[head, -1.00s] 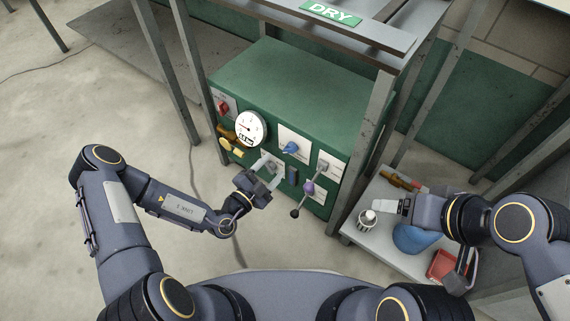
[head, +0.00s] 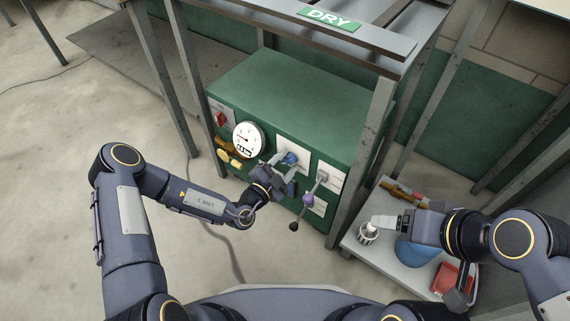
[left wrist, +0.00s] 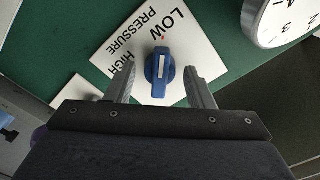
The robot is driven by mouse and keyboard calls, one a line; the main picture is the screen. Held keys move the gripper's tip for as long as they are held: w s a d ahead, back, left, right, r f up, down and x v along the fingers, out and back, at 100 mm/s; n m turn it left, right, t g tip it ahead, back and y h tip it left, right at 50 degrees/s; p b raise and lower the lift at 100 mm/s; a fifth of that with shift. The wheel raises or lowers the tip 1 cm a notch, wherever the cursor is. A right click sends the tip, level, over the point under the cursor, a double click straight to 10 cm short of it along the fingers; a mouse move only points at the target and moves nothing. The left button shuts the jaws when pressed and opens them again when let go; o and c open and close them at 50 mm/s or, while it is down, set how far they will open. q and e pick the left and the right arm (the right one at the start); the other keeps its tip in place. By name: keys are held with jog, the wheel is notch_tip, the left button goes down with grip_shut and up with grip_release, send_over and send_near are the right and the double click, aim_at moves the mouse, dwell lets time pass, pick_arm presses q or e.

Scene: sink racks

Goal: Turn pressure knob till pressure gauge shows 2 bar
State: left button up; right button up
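The blue pressure knob (left wrist: 160,68) sits on a white plate (left wrist: 110,50) marked LOW, PRESSURE and HIGH; its white pointer line runs up toward a small red mark beside LOW. The knob also shows in the head view (head: 290,158). My left gripper (left wrist: 163,88) is open, with one finger on each side of the knob and gaps visible. The round white pressure gauge (head: 248,140) is on the green panel's left; its dial reading is too small to tell. My right gripper (head: 376,222) is at the right, over a small white cup-like item; its fingers are unclear.
The green cabinet (head: 300,95) stands in a grey metal frame. A lever with a black ball (head: 294,226), a purple part (head: 308,199) and a red switch (head: 221,118) are on its front. A grey side table (head: 375,255) holds a blue item and a red tray (head: 455,280).

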pick_arm(q)
jog(key=c, duration=0.8)
jog(key=shift+r+m+p, duration=0.15)
jog(key=shift+m+p, duration=0.55)
jog(key=shift+p, duration=0.35)
jog(key=m+p, duration=0.6)
jog(key=m, duration=0.1)
jog(key=shift+m+p, duration=0.3)
jog(key=shift+p, duration=0.05)
jog(key=shift+m+p, duration=0.75)
jog(key=shift+m, duration=0.55)
jog(key=shift+f, duration=0.2)
jog(key=o, duration=1)
